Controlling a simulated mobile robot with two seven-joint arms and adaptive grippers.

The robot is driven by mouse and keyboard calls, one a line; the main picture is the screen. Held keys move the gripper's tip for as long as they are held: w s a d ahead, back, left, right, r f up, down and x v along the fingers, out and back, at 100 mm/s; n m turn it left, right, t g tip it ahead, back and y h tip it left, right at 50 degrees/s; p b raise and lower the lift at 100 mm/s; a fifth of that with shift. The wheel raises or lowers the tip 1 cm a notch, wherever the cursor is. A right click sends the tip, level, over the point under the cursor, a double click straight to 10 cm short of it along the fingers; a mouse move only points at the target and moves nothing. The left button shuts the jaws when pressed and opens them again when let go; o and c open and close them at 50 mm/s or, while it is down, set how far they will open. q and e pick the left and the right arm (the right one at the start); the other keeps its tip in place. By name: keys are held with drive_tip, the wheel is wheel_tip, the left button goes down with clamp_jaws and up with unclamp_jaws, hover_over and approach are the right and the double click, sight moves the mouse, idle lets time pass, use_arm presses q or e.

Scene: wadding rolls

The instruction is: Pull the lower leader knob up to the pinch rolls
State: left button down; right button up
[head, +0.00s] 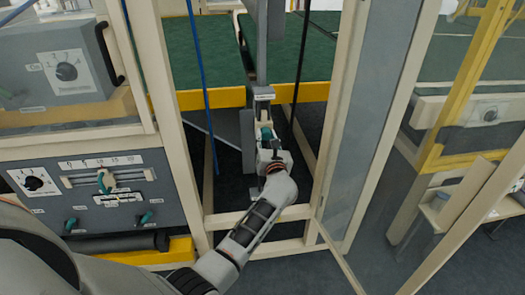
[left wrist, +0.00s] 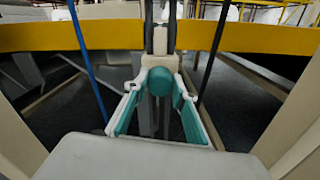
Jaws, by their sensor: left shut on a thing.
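My left arm reaches through the open frame in the head view. Its gripper (head: 267,140) is shut on a small teal knob (left wrist: 160,80) in front of a grey upright post (head: 262,55). In the left wrist view, the teal-lined fingers (left wrist: 160,92) reach forward on both sides of the rounded knob end. The knob sits just below a small labelled bracket (head: 263,94) on the post. I cannot make out the pinch rolls for certain. My right gripper is not in view.
A blue cord (head: 201,70) hangs left of the post and a black cord (head: 301,60) right of it. Beige frame posts (head: 350,110) stand at both sides, with a cross rail below. A grey control panel (head: 90,195) with teal handles is at left. Yellow-edged green beds (head: 210,55) lie behind.

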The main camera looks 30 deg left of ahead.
use_arm(q)
wheel_tip(320, 180, up, 5)
drive_tip(key=shift+a+f+p, duration=0.1)
drive_tip(key=shift+f+p, duration=0.1)
drive_tip(key=shift+p, duration=0.65)
drive_tip(key=shift+r, duration=0.15)
drive_tip(key=shift+w+r, duration=0.1)
drive_tip(key=c, duration=1.7)
unclamp_jaws()
